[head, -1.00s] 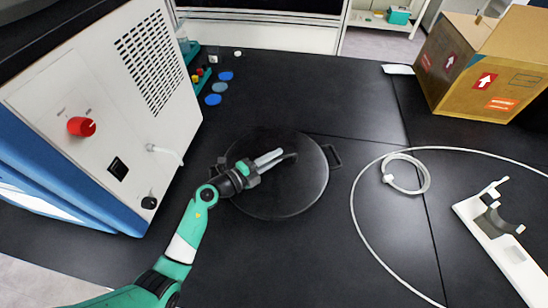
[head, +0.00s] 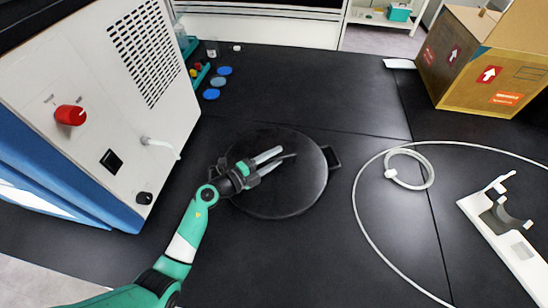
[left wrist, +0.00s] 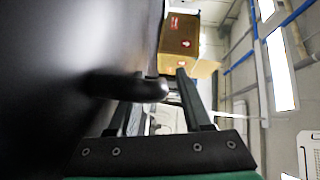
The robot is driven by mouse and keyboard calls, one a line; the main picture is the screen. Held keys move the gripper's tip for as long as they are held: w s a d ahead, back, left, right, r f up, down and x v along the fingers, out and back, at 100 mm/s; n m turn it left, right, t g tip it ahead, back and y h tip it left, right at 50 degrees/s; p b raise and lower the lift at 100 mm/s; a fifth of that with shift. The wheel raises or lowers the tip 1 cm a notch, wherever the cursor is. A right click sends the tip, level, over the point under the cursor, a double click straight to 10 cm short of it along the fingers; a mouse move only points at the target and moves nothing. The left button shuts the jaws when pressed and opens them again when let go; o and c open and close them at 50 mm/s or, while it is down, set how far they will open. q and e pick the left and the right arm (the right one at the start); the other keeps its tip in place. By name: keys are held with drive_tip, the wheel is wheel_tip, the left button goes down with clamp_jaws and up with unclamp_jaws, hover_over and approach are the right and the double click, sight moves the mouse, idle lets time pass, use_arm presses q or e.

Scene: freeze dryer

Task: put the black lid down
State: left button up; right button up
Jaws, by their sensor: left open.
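The black lid (head: 295,190) is a round dark disc with side handles, lying flat on the black bench in the middle of the head view. My left gripper (head: 277,160) is over the lid, its two pale fingers spread apart around the lid's dark central handle (head: 288,157). In the left wrist view the dark handle (left wrist: 125,87) shows close to the open fingers (left wrist: 165,100), with the lid's dark surface (left wrist: 60,70) filling the left side. Whether a finger touches the handle I cannot tell. My right gripper is in neither view.
The white and blue freeze dryer (head: 115,110) stands at the left. Blue discs (head: 218,82) lie beyond it. A cardboard box (head: 480,75) is at the back right. A white hose (head: 358,215) and a white bracket (head: 510,235) lie at the right. The bench behind the lid is clear.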

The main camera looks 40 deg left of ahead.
use_arm(q)
drive_tip(key=shift+s+r, duration=0.1)
drive_tip(key=shift+r, duration=0.05)
drive_tip(key=s+p, duration=0.1)
drive_tip(key=s, duration=0.2)
drive_tip(key=s+a+p, duration=0.1)
drive_tip(key=s+p, duration=0.1)
drive_tip(key=s, duration=0.2)
drive_tip(key=s+r+p, duration=0.1)
drive_tip(key=s, duration=0.3)
drive_tip(key=shift+s+a, duration=0.1)
drive_tip(key=shift+a, duration=0.1)
drive_tip(key=shift+s, duration=0.3)
